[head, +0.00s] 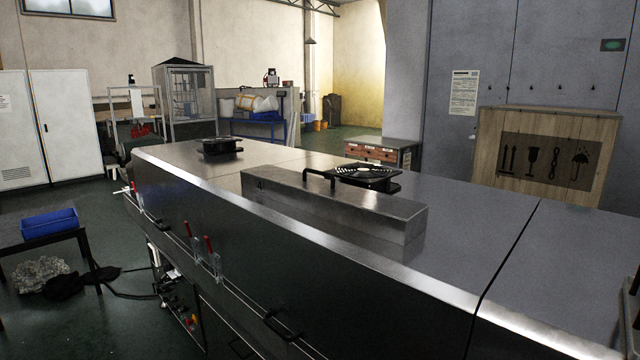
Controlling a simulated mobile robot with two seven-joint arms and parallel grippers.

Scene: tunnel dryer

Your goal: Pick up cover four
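The long metal tunnel dryer (520,235) runs across the view, with a smooth top and a dark front side. A long, low brushed-metal box (350,218) with a black handle (319,178) lies on its top. The front side has a black bar handle (282,326) low down and two red-handled clamps (202,252). Seams divide the top and front into sections. Neither of my grippers is in view.
Two black fans, one near (366,177) and one far (219,147), stand on the dryer top. A wooden crate (490,150) stands behind it at right. At left, a blue bin (49,223) sits on a dark table, with crumpled material and cables on the floor.

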